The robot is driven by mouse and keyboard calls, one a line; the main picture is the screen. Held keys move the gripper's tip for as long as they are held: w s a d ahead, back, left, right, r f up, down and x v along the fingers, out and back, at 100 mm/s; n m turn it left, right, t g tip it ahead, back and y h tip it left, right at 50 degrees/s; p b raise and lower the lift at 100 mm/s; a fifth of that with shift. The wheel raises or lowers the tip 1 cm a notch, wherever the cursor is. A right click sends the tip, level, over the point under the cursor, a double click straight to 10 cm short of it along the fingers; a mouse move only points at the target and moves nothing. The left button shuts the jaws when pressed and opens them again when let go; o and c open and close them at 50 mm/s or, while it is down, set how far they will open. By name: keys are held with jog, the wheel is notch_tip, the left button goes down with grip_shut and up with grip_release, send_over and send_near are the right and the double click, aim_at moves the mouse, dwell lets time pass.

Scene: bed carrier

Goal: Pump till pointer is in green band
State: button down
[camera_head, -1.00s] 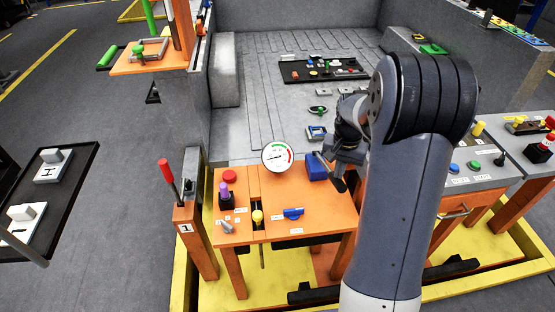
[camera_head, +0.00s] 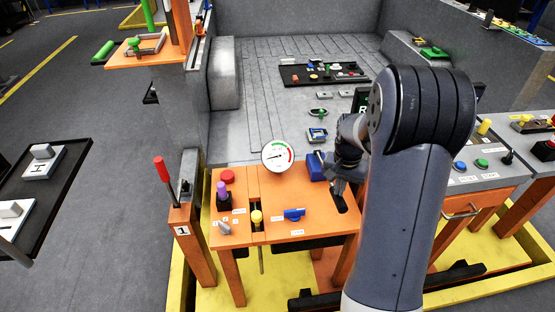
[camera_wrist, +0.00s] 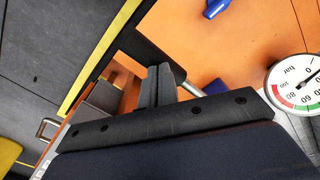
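The round white gauge (camera_head: 278,156) stands at the back of the orange table; it has a green band at the top and a red one on the right. Its dark pointer lies to the left, outside the green band. It also shows at the right of the wrist view (camera_wrist: 300,84), partly cut off. The pump looks like the blue block (camera_head: 316,167) with a black-gripped lever (camera_head: 340,201). The wrist view shows the lever's steel rod (camera_wrist: 190,88). My gripper (camera_wrist: 161,70) has its fingers together over the black grip; contact is unclear.
On the table (camera_head: 282,222) are a red button (camera_head: 227,176), a purple knob (camera_head: 222,190), a yellow knob (camera_head: 257,216) and a blue handle (camera_head: 294,214). A red-topped lever (camera_head: 164,178) stands left. A grey console (camera_head: 478,178) stands right.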

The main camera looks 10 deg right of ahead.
jog(key=shift+s+f+b, duration=0.15)
jog(key=shift+f+b, duration=0.4)
jog(key=shift+f, duration=0.3)
jog(key=shift+s+f+b, duration=0.1)
jog(key=shift+f+b, duration=0.4)
jog(key=shift+f, duration=0.35)
notch_tip(320, 180, up, 13)
jog(key=w+p, duration=0.2)
jog(key=p, duration=0.8)
jog(key=shift+w, duration=0.15)
jog(key=shift+s+f+b, duration=0.4)
jog(key=shift+f+b, duration=1.15)
jog(key=shift+f, duration=0.65)
jog(key=shift+s+f+b, duration=0.4)
jog(key=shift+f+b, duration=1.2)
jog(key=shift+f, duration=0.55)
jog(key=shift+s+f+b, duration=0.4)
jog(key=shift+f+b, duration=1.15)
jog(key=shift+f, duration=0.65)
notch_tip(320, 180, up, 13)
jog(key=w+p, duration=0.2)
jog(key=p, duration=0.8)
jog(key=shift+w, duration=0.15)
